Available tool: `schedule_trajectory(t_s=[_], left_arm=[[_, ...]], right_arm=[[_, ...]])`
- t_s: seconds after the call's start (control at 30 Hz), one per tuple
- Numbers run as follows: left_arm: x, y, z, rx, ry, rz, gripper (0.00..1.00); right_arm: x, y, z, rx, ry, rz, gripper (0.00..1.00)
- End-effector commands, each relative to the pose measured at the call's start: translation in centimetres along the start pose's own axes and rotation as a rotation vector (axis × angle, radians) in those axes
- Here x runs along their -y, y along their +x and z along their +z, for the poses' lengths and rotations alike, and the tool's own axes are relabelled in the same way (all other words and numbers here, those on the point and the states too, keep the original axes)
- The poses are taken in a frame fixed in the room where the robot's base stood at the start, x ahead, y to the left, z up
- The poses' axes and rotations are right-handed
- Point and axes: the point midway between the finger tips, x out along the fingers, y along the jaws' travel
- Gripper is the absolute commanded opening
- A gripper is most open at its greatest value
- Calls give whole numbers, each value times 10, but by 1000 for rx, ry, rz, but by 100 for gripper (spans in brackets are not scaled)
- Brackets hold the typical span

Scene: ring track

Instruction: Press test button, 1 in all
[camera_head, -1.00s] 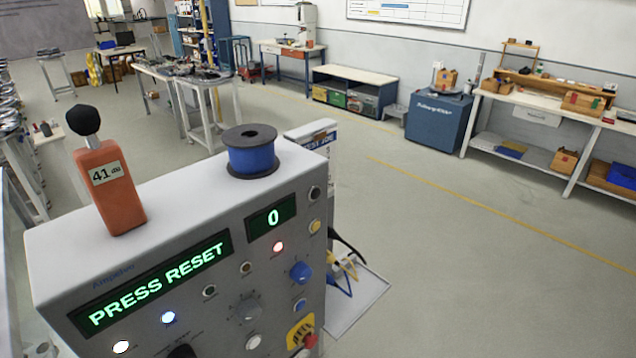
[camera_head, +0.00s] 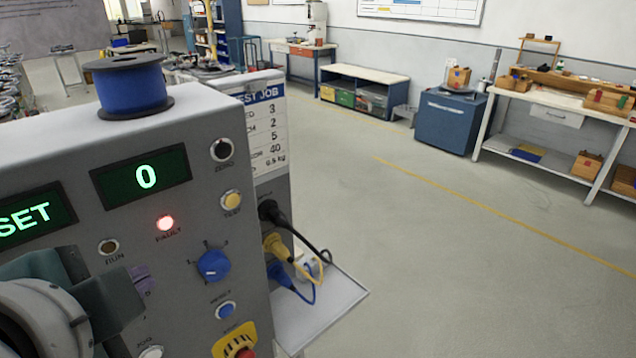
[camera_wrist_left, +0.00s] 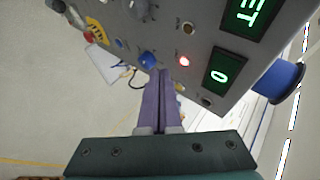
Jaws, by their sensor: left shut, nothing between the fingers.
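The test button is a yellow round button (camera_head: 232,200) labelled TEST on the right side of the grey control panel (camera_head: 190,240). It is below the black ZERO knob and right of the red lit FAULT lamp (camera_head: 165,223). My left gripper (camera_head: 145,280) is at the lower left in front of the panel, left of and below the button and apart from it. In the left wrist view its purple fingers (camera_wrist_left: 161,78) are shut together with nothing between them. The yellow button (camera_wrist_left: 180,87) shows there just beside the fingertips, partly hidden. My right gripper is not in view.
A green display (camera_head: 145,177) reads 0; another (camera_head: 30,215) shows SET. A blue selector knob (camera_head: 213,265), a blue RESET button (camera_head: 226,310) and a red stop button on a yellow plate sit lower. Cables plug into the panel's side. A blue spool (camera_head: 131,88) stands on top.

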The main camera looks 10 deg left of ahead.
Motion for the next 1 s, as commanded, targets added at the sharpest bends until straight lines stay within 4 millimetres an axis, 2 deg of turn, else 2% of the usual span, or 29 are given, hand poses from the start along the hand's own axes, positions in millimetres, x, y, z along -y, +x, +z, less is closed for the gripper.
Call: schedule_trajectory(t_s=[0.03,0.2,0.4,0.5,0.63,1.0], left_arm=[[-17,22,-4,-26,90,-66,0],[-24,49,-42,-97,449,-321,0],[-38,56,-91,-139,828,-592,0],[-45,54,-109,-145,957,-687,0],[-49,50,-123,-148,1054,-757,0],[-48,47,-127,-146,1083,-778,0]], right_arm=[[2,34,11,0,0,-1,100],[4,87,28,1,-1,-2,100],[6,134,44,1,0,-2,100],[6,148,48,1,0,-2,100],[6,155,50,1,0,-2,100],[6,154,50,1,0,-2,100]])
